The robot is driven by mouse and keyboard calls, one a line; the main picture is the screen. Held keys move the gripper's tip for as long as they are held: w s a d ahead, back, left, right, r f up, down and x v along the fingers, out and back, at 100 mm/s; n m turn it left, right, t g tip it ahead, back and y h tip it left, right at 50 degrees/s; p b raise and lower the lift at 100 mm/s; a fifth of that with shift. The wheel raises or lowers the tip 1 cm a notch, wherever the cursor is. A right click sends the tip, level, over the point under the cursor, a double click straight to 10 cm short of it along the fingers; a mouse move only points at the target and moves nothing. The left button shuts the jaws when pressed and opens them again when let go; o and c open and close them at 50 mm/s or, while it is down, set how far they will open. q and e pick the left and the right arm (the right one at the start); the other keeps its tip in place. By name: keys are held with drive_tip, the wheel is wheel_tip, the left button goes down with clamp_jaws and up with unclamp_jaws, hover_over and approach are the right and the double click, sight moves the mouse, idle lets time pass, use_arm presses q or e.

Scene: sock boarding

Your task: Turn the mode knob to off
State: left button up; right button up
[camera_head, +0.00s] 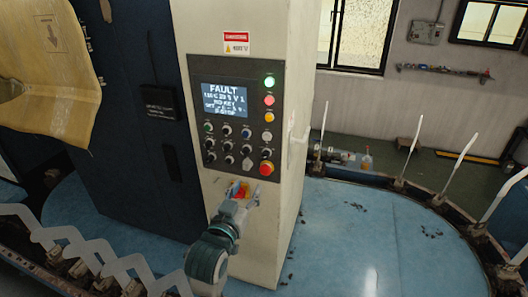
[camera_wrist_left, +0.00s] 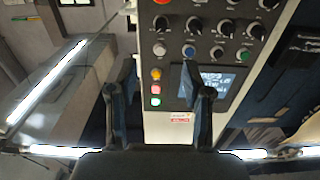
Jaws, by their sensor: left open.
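The control panel (camera_head: 238,118) is on the cream machine column, with a lit screen (camera_head: 224,98) reading FAULT. Several black knobs (camera_head: 228,146) sit below the screen. Their labels are too small to read, so I cannot tell which is the mode knob. In the left wrist view the panel appears upside down, with knobs (camera_wrist_left: 226,28) near the top. My left gripper (camera_head: 242,194) is below the panel, near the column. Its two dark fingers (camera_wrist_left: 160,91) are spread and empty in the wrist view, apart from the knobs. My right gripper is not visible.
A red emergency stop (camera_head: 266,168) is at the panel's lower right, with lit lamps (camera_head: 269,82) above. White upright forms (camera_head: 410,148) line the curved rail at right. The blue floor plate (camera_head: 350,235) is mostly clear.

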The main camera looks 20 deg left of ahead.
sight(264, 158)
use_arm(q)
drive_tip(key=w+p, duration=0.1)
drive_tip(key=w, duration=0.6)
drive_tip(key=w+p, duration=0.1)
drive_tip(key=w, duration=0.6)
drive_tip(key=shift+w+d, duration=0.2)
drive_tip(key=shift+w, duration=0.15)
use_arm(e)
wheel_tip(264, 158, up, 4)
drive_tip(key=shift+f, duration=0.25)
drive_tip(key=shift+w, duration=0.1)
use_arm(q)
clamp_jaws()
